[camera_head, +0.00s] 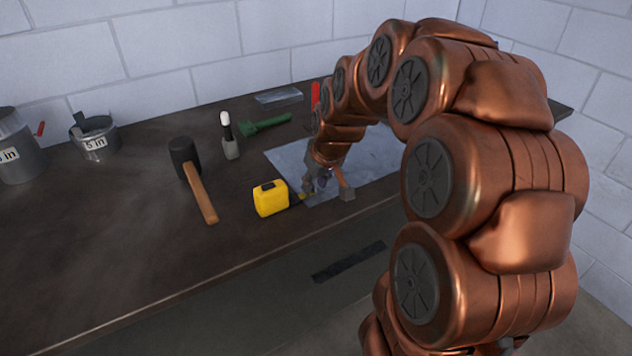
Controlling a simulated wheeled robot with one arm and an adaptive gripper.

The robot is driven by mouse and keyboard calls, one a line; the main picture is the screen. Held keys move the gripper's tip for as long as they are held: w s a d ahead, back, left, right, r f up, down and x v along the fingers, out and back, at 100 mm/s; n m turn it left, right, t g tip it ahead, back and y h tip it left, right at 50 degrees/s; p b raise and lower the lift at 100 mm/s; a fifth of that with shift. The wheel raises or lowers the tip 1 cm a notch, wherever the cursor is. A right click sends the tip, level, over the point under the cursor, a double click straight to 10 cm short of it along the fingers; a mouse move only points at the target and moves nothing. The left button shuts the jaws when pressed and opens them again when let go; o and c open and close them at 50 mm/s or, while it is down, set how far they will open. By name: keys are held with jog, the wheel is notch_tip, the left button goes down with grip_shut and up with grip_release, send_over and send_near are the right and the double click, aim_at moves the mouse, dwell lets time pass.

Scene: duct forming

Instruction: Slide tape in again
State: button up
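A yellow tape measure (269,199) with a black patch stands on the dark workbench near its front edge. A short dark piece with a yellow bit sticks out from its right side towards my gripper (313,190). My gripper is low over the left part of a grey metal sheet (375,158), just right of the tape measure. The fingers are small and dark here, so I cannot tell whether they are open, shut or touching the tape.
A small grey-headed piece with an orange handle (347,193) is right of my gripper. A mallet (200,190), a white-tipped tool (228,136), a green tool (266,124) and metal cans (95,140) stand or lie left and behind. The bench's left front is clear (90,240).

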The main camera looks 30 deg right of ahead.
jog(key=v, duration=1.2)
jog(key=shift+c, duration=0.3)
